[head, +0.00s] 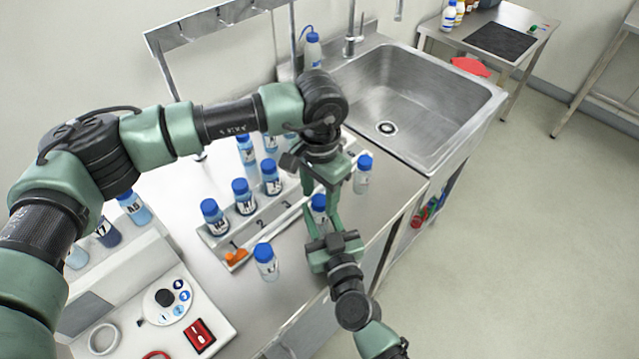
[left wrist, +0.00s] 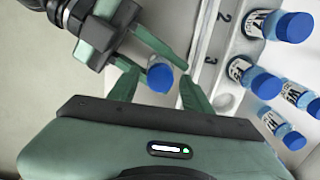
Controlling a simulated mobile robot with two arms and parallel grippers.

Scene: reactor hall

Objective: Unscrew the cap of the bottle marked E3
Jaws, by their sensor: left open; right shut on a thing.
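A small bottle with a blue cap (head: 318,202) stands upright between my two grippers at the front edge of the rack. It also shows in the left wrist view (left wrist: 160,77). Its label is hidden, so I cannot read E3 on it. My right gripper (head: 321,222) is shut on this bottle from the front. My left gripper (head: 320,190) points down from above and is open. In the left wrist view its fingers (left wrist: 158,86) lie on either side of the blue cap, with gaps visible.
A numbered rack (head: 218,243) holds several blue-capped bottles left of the grippers. Loose bottles stand in front (head: 266,264) and at the right (head: 362,178). A sink (head: 425,105) lies behind. A device with a dial (head: 165,298) is at front left.

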